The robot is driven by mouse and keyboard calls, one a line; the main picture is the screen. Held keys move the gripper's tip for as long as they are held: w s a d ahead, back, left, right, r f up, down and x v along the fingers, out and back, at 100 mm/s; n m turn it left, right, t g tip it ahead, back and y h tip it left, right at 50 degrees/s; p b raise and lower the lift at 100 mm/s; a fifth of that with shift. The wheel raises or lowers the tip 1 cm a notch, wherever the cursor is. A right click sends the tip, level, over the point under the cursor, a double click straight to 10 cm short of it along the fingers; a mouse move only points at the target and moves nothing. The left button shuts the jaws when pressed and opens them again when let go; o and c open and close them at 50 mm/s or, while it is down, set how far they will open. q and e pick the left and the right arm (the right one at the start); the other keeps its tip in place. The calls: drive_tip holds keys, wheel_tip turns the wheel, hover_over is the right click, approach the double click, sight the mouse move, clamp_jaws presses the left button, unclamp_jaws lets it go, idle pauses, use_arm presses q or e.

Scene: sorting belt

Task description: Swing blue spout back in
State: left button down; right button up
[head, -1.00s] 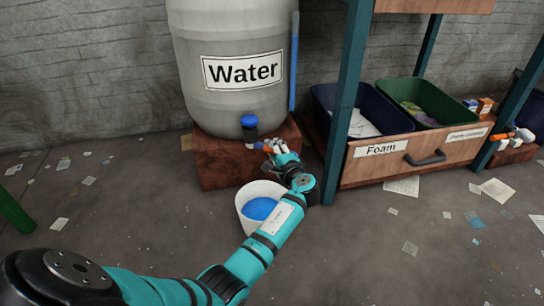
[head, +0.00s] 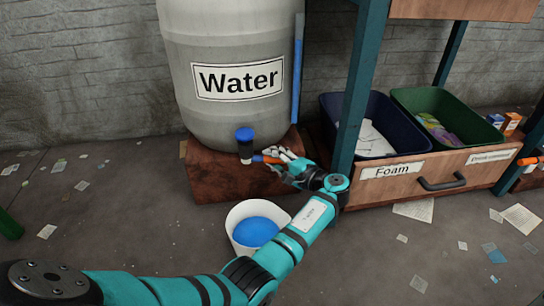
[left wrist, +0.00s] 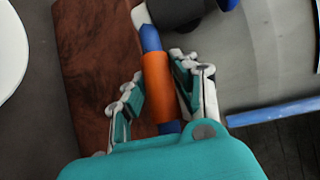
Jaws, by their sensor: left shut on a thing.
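The blue spout, with an orange sleeve (left wrist: 158,78) around it, sticks out to the right from the tap (head: 245,144) on the grey water tank (head: 180,60). My left gripper (head: 278,158) is at the sleeve, shut on the spout; its fingers lie on both sides of the sleeve in the left wrist view (left wrist: 152,95). The gripper hides the spout's far end in the head view. A white bucket (head: 234,240) with blue liquid stands on the floor below and in front of the tap. My right gripper is not in view.
The tank stands on a brown block (head: 215,178). To the right, a teal rack post (head: 357,90) stands close to my left gripper. Behind it are a dark blue bin (head: 405,135) and a green bin (head: 465,145). Papers litter the floor.

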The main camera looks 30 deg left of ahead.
use_arm(q)
drive_tip(key=shift+f, duration=0.15)
drive_tip(key=c, duration=1)
unclamp_jaws()
drive_tip(key=o, duration=0.5)
wheel_tip(320, 180, up, 9)
drive_tip(key=shift+w+f, duration=0.1)
drive_tip(key=shift+c, duration=0.2)
drive_tip(key=shift+r, duration=0.65)
drive_tip(key=c, duration=0.5)
drive_tip(key=shift+r, duration=0.25)
drive_tip(key=shift+f, duration=0.15)
drive_tip(key=shift+f, duration=0.1)
